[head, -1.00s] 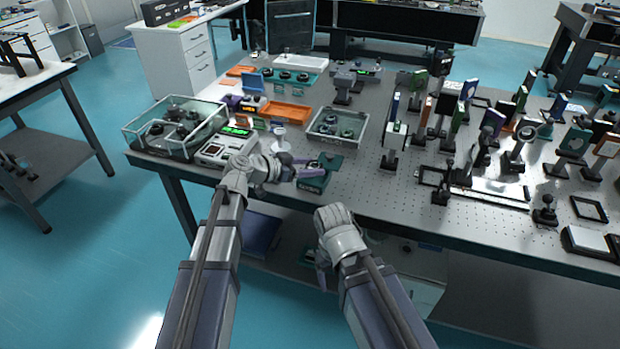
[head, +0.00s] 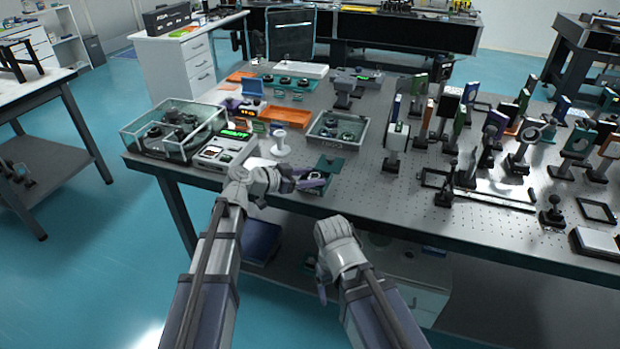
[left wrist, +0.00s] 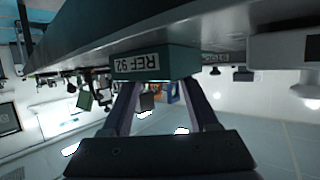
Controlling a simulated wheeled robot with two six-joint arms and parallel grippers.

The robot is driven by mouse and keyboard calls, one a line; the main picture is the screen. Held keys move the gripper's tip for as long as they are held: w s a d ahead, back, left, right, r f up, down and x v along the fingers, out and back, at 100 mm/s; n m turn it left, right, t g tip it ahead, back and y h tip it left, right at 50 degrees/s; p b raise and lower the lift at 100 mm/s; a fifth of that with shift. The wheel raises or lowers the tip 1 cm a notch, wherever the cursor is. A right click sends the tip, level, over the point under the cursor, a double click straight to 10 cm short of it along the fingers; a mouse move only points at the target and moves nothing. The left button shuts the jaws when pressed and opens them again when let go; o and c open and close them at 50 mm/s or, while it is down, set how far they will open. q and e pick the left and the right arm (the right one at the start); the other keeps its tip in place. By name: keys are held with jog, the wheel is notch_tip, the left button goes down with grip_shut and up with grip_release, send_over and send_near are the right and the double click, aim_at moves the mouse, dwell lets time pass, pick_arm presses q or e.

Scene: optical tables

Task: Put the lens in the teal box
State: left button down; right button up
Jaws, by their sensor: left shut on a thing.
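The teal box (head: 327,163) stands open near the front edge of the perforated table, its lid raised at the back. In the left wrist view its front (left wrist: 155,64) carries a REF 92 label, upside down. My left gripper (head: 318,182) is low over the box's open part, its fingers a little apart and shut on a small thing. I take this to be the lens; it is mostly hidden between the fingers and the box. My right gripper (head: 322,287) hangs below the table's front edge, mostly hidden by its own wrist.
A glass-walled case (head: 172,128) and a device with a green display (head: 222,148) stand to the left. A white stand (head: 281,144) and a grey tray (head: 338,130) are behind the box. Several optic mounts fill the right side. The table (head: 370,185) is bare right of the box.

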pick_arm(q)
jog(key=shift+c, duration=2.2)
grip_release()
jog(key=shift+s+f, duration=0.25)
jog(key=shift+f, duration=0.2)
jog(key=shift+r+p, duration=0.55)
jog(key=shift+p, duration=0.05)
jog(key=p+v, duration=0.4)
jog(key=v, duration=0.7)
jog(key=shift+a+r+p, duration=0.35)
jog(key=shift+r+p, duration=0.05)
jog(key=shift+r, duration=0.05)
jog(key=s+d+f+n+g+y, duration=0.3)
jog(key=s+d+f+g+y, duration=0.4)
jog(key=s+f, duration=0.5)
jog(key=s+a+f+n+g+y, duration=0.1)
jog(key=s+n+y, duration=0.3)
jog(key=s, duration=0.4)
jog(key=shift+s+a+f+y, duration=0.2)
jog(key=shift+s+a+y, duration=0.05)
jog(key=shift+a+y, duration=0.6)
